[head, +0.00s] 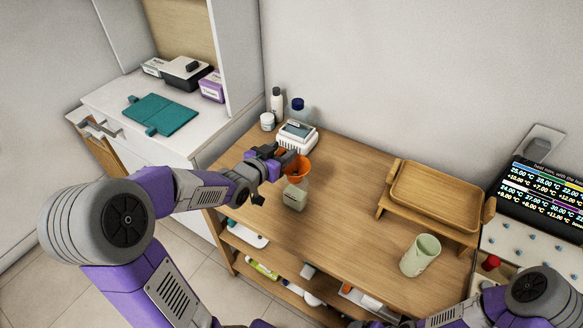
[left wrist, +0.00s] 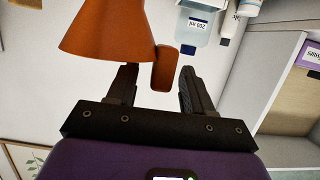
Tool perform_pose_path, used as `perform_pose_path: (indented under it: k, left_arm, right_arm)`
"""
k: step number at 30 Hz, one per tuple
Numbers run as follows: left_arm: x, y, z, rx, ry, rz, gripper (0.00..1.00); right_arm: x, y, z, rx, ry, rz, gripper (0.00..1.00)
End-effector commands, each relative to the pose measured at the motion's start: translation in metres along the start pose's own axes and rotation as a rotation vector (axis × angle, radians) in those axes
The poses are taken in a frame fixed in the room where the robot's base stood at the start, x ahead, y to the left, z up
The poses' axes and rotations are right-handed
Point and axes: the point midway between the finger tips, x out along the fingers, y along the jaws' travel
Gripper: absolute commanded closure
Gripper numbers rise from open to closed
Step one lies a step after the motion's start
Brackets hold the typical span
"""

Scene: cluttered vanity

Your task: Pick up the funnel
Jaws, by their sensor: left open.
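The orange funnel (head: 300,168) sits on top of a clear jar (head: 295,196) near the left front part of the wooden table. My left gripper (head: 284,158) is at the funnel's left side in the head view. In the left wrist view, the funnel's cone (left wrist: 100,32) is at the upper left, and its orange tab (left wrist: 164,70) lies between the open fingers of my left gripper (left wrist: 157,78). A gap shows between the tab and the right finger; contact with the left finger is unclear. My right arm comes in at the lower right; its gripper is cut off at the bottom edge.
A white scale-like device (head: 297,137), a white jar (head: 267,121) and bottles stand behind the funnel. A wooden tray (head: 437,195) and a pale green cup (head: 420,255) stand to the right. The table middle is clear. A white cabinet (head: 150,110) stands to the left.

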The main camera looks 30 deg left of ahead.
Motion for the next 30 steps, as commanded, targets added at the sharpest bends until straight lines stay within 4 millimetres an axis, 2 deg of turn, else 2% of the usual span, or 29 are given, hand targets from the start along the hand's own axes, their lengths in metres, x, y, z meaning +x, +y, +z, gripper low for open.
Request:
perform_pose_path:
  k: [4,14,23,26,30]
  left_arm:
    - [0.0,0.0,0.0,0.0,0.0,0.0,0.5]
    - [-0.001,0.0,0.0,0.0,-0.001,0.0,1.0]
    - [-0.002,0.0,-0.004,0.0,0.001,0.0,1.0]
    - [-0.006,0.0,-0.018,0.003,0.002,0.0,1.0]
    - [-0.015,0.0,-0.047,0.003,0.004,0.0,1.0]
  right_arm:
    - [-0.001,0.0,0.0,0.0,0.0,0.0,0.05]
    - [0.0,0.0,0.0,0.0,0.0,0.0,0.05]
    - [-0.002,-0.001,0.0,0.0,0.0,0.0,0.05]
    - [-0.009,-0.003,0.0,0.0,0.0,0.0,0.05]
    - [-0.021,-0.008,0.001,0.0,0.0,0.0,0.05]
